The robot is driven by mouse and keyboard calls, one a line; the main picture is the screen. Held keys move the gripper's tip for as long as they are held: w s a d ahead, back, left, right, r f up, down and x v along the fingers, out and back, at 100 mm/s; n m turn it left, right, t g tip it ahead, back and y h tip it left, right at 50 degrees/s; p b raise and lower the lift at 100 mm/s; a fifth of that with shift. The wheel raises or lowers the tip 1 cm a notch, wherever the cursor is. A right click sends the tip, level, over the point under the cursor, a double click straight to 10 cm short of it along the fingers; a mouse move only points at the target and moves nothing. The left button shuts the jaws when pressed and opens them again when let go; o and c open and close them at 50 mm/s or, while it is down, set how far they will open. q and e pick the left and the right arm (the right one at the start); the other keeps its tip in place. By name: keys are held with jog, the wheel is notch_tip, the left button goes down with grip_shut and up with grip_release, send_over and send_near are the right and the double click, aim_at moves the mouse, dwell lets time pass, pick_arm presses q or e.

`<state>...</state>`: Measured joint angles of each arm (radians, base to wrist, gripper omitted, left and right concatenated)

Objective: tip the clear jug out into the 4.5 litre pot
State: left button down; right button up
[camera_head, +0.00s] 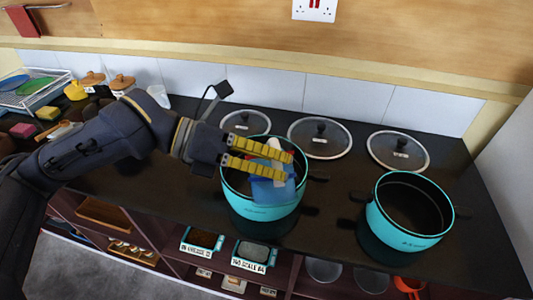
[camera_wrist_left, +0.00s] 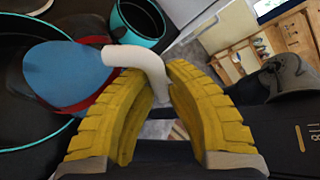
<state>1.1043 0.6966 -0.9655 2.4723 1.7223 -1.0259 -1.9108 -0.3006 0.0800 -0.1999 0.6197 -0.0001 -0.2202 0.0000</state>
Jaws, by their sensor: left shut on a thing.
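My left gripper (camera_head: 287,166) is shut on the pale handle of a jug (camera_head: 264,190), over the left turquoise pot (camera_head: 263,217). The jug's body looks blue; the wrist view shows it as a blue rounded shape (camera_wrist_left: 65,70) with a red part beside it. The white handle (camera_wrist_left: 138,60) passes between the yellow fingers. The jug overlaps the pot's mouth; its tilt and whether it touches the rim are unclear. A second turquoise pot (camera_head: 403,238) stands to the right, dark inside. The markings on both pots are too small to read. My right gripper is not in view.
Three glass lids, left (camera_head: 246,121), middle (camera_head: 320,138) and right (camera_head: 398,151), lie along the back by the white tiles. A wire rack (camera_head: 35,92) and wooden-lidded jars (camera_head: 122,82) stand at left. Below the counter are shelves with labelled trays (camera_head: 255,254).

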pick_arm(q)
jog(key=shift+w+f+n+g+b, duration=0.3)
jog(key=shift+w+n+g+b, duration=0.15)
jog(key=shift+b, duration=0.95)
jog(key=shift+w+a+r+n+g+h, duration=0.15)
jog(key=shift+w+n+g+h, duration=0.2)
jog(key=shift+w+n, duration=0.4)
jog(key=shift+w+a+r+n+g+h, duration=0.15)
jog(key=shift+w+n+g+h, duration=0.25)
jog(key=shift+w, duration=0.5)
dwell(1.2)
jog(key=shift+w, duration=0.2)
